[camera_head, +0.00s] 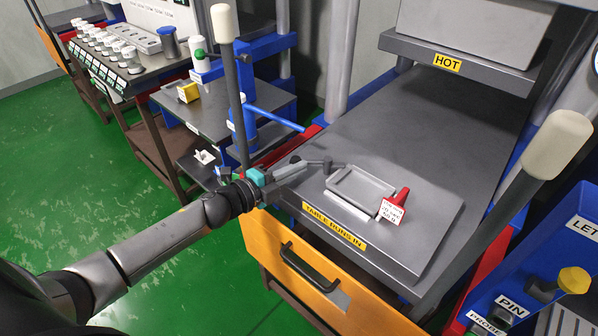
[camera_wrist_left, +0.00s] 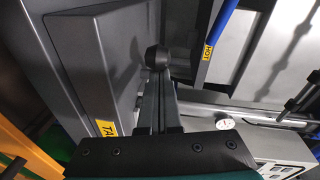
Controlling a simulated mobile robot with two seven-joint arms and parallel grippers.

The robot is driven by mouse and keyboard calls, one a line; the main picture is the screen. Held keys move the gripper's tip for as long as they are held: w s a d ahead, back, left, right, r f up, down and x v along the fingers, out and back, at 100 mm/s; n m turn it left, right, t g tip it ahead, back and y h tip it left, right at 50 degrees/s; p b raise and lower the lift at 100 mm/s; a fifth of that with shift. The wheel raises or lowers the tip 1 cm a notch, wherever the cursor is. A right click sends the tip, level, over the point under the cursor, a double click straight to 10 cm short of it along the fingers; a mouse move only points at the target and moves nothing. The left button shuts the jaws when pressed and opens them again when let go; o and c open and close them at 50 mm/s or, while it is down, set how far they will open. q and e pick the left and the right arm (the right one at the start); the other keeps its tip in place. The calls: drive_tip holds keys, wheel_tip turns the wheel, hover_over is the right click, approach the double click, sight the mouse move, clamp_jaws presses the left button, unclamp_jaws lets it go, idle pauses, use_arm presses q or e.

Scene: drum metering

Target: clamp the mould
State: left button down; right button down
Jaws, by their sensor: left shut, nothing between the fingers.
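The mould (camera_head: 360,190) is a shallow grey rectangular tray lying on the flat grey press table (camera_head: 440,130). A red handle (camera_head: 398,197) with a white printed tag stands at its right end. A small dark knob on a short bar (camera_head: 325,163) is just left of the mould; it looks like a clamp lever. My left gripper (camera_head: 303,166) is shut and empty, low over the table's left edge, its tips close to this knob. In the left wrist view, the dark knob (camera_wrist_left: 157,56) appears just beyond the fingers (camera_wrist_left: 160,106). Whether they touch, I cannot tell. My right gripper is out of view.
A hot upper plate (camera_head: 450,63) overhangs the back of the table. Two pale-tipped levers (camera_head: 224,25) (camera_head: 557,135) rise at the left and right. An orange drawer front (camera_head: 310,265) is below. A blue panel (camera_head: 540,275) with a yellow knob stands at the right.

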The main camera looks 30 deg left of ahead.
use_arm(q)
drive_tip(key=shift+w+a+m+h, duration=0.3)
drive_tip(key=shift+a+m+h, duration=0.1)
drive_tip(key=shift+h, duration=0.1)
drive_tip(key=shift+w+a+b, duration=0.25)
drive_tip(key=shift+w+a, duration=0.2)
drive_tip(key=shift+w, duration=0.3)
drive_tip(key=shift+w+a+b, duration=0.2)
drive_tip(key=shift+w+a, duration=0.25)
drive_tip(key=shift+w, duration=0.35)
drive_tip(key=shift+w+r, duration=0.15)
drive_tip(key=shift+s+a, duration=0.3)
drive_tip(key=shift+s, duration=0.3)
drive_tip(key=p+v, duration=0.2)
drive_tip(key=v, duration=1.2)
drive_tip(key=shift+r, duration=0.2)
